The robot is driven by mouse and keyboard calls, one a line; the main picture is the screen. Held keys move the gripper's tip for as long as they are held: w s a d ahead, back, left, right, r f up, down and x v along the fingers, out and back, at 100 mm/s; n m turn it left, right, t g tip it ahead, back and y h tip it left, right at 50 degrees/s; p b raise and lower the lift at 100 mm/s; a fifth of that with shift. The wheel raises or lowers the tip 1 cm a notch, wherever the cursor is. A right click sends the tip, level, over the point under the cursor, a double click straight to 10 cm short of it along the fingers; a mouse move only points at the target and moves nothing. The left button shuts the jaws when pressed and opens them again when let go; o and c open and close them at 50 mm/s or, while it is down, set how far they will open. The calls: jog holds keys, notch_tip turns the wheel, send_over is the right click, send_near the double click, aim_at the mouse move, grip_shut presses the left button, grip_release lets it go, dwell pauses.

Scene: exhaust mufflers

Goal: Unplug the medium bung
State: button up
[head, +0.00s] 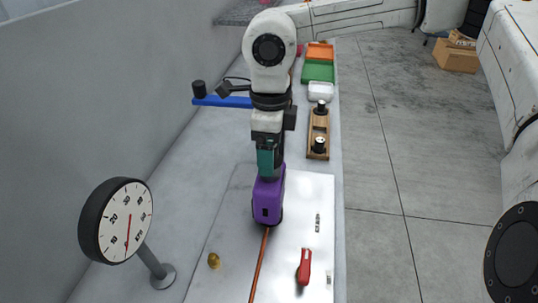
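My arm reaches away over the bench, and my gripper (268,145) points down at its far end. Its fingers cannot be made out. Directly below it is a teal block (265,163), and below that a purple body (268,202) standing on the white plate. Whether the gripper touches the teal block, or holds it, cannot be told from this view. A copper-coloured rod or hose (259,262) runs from the foot of the purple body toward the front. I cannot pick out the medium bung with certainty.
A dial gauge (118,220) stands at front left. A brass knob (214,260) and a red lever (304,267) are on the white plate (318,195). A wooden tool (317,135) with black knobs and white, green and orange trays (318,71) lie behind. Floor is open right.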

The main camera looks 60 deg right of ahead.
jog(key=shift+c, duration=0.5)
jog(key=c, duration=1.3)
jog(key=shift+r, duration=0.2)
jog(key=shift+r+p, duration=1.4)
jog(key=shift+r, duration=1.4)
